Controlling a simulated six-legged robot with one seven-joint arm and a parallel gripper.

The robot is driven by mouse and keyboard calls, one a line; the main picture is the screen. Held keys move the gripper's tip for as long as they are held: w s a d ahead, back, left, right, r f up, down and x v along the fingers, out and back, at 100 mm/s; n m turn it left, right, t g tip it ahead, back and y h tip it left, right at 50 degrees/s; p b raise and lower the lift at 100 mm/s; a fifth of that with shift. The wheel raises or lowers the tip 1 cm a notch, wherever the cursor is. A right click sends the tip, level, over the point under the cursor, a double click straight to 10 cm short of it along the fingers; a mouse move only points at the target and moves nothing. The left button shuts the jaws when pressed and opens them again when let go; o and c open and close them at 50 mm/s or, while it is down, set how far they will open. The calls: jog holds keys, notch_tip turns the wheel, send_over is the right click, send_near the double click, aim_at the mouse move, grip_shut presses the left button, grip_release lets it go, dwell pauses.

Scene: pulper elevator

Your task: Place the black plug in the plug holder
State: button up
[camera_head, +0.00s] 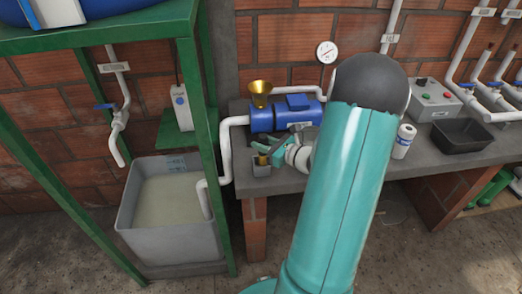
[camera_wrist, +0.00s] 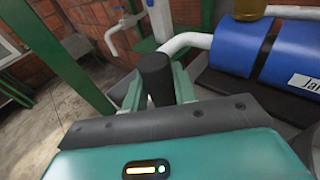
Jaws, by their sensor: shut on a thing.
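The black plug (camera_wrist: 155,80) is a dark upright cylinder in the wrist view. My gripper (camera_wrist: 158,92) is shut on it, with a green finger on each side. In the head view my gripper (camera_head: 268,149) is over the left end of the counter, just in front of the blue pump; the plug cannot be made out clearly there.
The blue pump (camera_head: 284,118) with a brass funnel (camera_head: 260,90) is close behind my gripper. A green frame (camera_head: 200,150) with a grey water tank (camera_head: 170,240) stands to the left. A white can (camera_head: 404,141) and a black tray (camera_head: 462,136) are on the counter (camera_head: 400,170) at right.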

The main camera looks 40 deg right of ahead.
jog(key=shift+w+f, duration=0.25)
jog(key=shift+f, duration=0.05)
jog(key=shift+w+f, duration=0.2)
jog(key=shift+f, duration=1.5)
jog(key=shift+f, duration=0.15)
jog(key=o, duration=1)
